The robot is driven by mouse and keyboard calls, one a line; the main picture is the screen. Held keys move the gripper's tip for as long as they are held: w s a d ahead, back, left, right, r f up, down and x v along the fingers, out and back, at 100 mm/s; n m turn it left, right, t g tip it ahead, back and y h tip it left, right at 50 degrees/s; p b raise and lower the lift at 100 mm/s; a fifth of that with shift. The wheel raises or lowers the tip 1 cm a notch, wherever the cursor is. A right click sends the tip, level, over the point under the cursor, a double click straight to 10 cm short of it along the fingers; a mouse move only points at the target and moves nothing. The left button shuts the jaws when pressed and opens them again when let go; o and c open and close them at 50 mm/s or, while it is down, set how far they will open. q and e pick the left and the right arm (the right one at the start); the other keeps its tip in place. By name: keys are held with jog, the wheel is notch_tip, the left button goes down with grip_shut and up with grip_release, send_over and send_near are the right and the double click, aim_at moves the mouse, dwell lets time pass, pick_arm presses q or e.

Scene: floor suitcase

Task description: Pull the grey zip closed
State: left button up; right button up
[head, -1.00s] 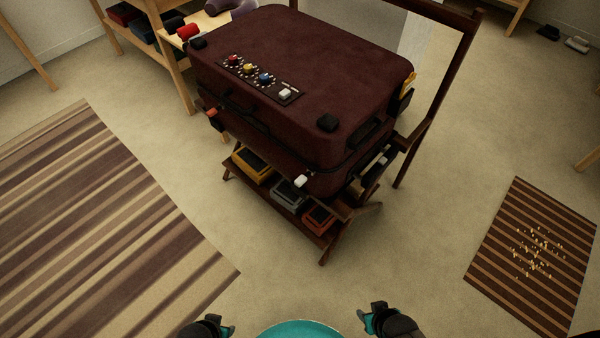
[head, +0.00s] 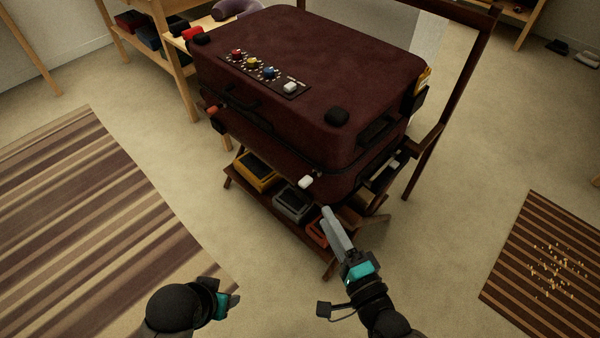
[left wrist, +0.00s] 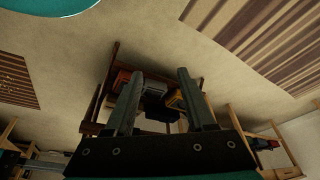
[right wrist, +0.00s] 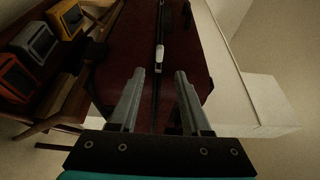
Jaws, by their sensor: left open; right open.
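The dark red suitcase (head: 300,75) lies on a wooden rack, its zip line running round the side. The light grey zip pull (head: 305,182) sits near the front corner; in the right wrist view the pull (right wrist: 159,56) is just ahead of the fingers, centred between them and apart from them. My right gripper (head: 330,218) is open and empty, below and right of the pull. My left gripper (head: 228,300) is low in front of the rack; in the left wrist view its fingers (left wrist: 158,80) are open and empty. An orange-red pull (head: 212,110) shows at the suitcase's left end.
The rack's lower shelf holds a yellow box (head: 255,172), a grey box (head: 292,205) and an orange box (head: 318,232). A wooden upright frame (head: 455,105) stands right of the suitcase. Striped rugs lie left (head: 90,220) and right (head: 545,265). Floor in front is clear.

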aim_at(308, 185)
jog(key=b+x, duration=0.3)
jog(key=x, duration=0.7)
jog(key=shift+w, duration=0.2)
jog(key=x, duration=0.2)
jog(key=shift+w+a+f+b, duration=0.1)
jog(key=shift+w+b, duration=0.2)
jog(key=shift+b, duration=0.05)
pick_arm(q)
notch_tip(308, 185, up, 6)
jog(key=w+d+t+h, duration=0.1)
jog(key=w+d+t, duration=0.1)
jog(key=t, duration=0.1)
jog(key=shift+w+d, duration=0.35)
jog(key=shift+w, duration=0.05)
pick_arm(e)
jog(key=shift+x, duration=0.9)
pick_arm(q)
jog(key=shift+f, duration=0.1)
pick_arm(e)
grip_shut()
